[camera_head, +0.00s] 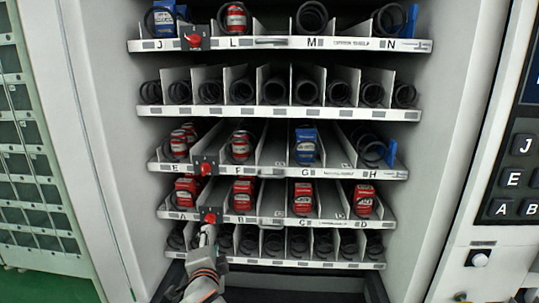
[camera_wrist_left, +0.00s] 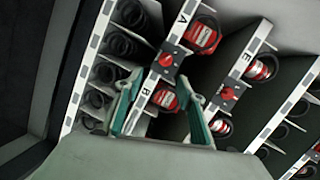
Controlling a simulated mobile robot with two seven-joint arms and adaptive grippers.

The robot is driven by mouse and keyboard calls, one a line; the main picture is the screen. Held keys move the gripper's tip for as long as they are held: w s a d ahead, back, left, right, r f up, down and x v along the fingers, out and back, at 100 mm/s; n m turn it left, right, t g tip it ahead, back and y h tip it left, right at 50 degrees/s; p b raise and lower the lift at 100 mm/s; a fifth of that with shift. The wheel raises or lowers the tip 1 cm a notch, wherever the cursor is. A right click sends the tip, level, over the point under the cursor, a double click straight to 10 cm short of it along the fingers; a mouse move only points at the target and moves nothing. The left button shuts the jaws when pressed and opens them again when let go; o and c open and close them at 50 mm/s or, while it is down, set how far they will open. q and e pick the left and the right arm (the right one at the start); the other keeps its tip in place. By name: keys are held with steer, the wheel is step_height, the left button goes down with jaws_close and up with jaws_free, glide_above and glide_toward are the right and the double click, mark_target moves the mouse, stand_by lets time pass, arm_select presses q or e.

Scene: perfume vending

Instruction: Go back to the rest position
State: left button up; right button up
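The vending machine's shelves fill the head view. My left gripper (camera_head: 207,233) is low at the left, in front of the bottom shelf and just below the red knob (camera_head: 209,216) on the A–B shelf. In the left wrist view its two green fingers (camera_wrist_left: 160,78) stand apart with nothing held between them. The red knob (camera_wrist_left: 166,60) shows beyond the fingertips in that view; I cannot tell whether they touch it. My right gripper is in neither view.
Red items (camera_head: 302,198) stand in the A–D slots. A blue item (camera_head: 306,145) is at G. More red knobs sit on the E–H shelf (camera_head: 204,167) and top shelf (camera_head: 194,39). A letter keypad (camera_head: 515,178) is at the right. A green shelf unit (camera_head: 25,150) is at the left.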

arm_select(q)
steer(key=s+a+f+n+g+h, duration=0.1)
steer(key=s+f+n+g+h, duration=0.2)
steer(key=s+f, duration=2)
step_height(320, 180, down, 4)
steer(key=n+h, duration=0.1)
steer(key=n, duration=0.1)
steer(key=shift+a+n+g, duration=0.15)
steer(key=shift+n+g, duration=0.25)
steer(key=s+f+n, duration=0.1)
steer(key=s, duration=0.2)
steer(key=s+a+f+n, duration=0.1)
steer(key=s+f, duration=0.1)
steer(key=s, duration=0.2)
steer(key=s+f+n+g+h, duration=0.1)
steer(key=s, duration=0.2)
steer(key=shift+s+a+f, duration=0.25)
steer(key=shift+s+f, duration=0.15)
steer(key=shift+c, duration=0.4)
